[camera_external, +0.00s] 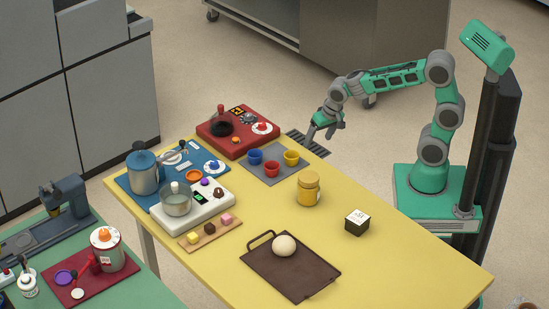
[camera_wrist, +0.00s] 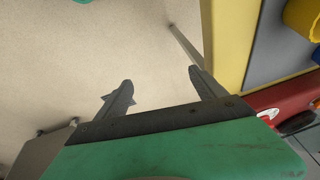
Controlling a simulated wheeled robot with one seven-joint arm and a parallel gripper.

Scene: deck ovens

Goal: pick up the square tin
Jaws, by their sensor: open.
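The square tin (camera_external: 357,222) is a small dark box with a white lid. It stands on the yellow table (camera_external: 400,262), right of the yellow jar, in the external view. The wrist view does not show it. My gripper (camera_external: 322,132) is open and empty near the table's far edge, well away from the tin. In the wrist view my gripper's two fingers (camera_wrist: 160,88) are spread apart over bare floor, beside the table edge.
A yellow jar (camera_external: 308,188) stands left of the tin. A dark tray (camera_external: 275,275) with a pale dough ball (camera_external: 284,245) lies in front. A grey mat (camera_external: 259,172) holds small coloured cups. A red appliance (camera_external: 222,145) stands at the far corner. The table's right end is clear.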

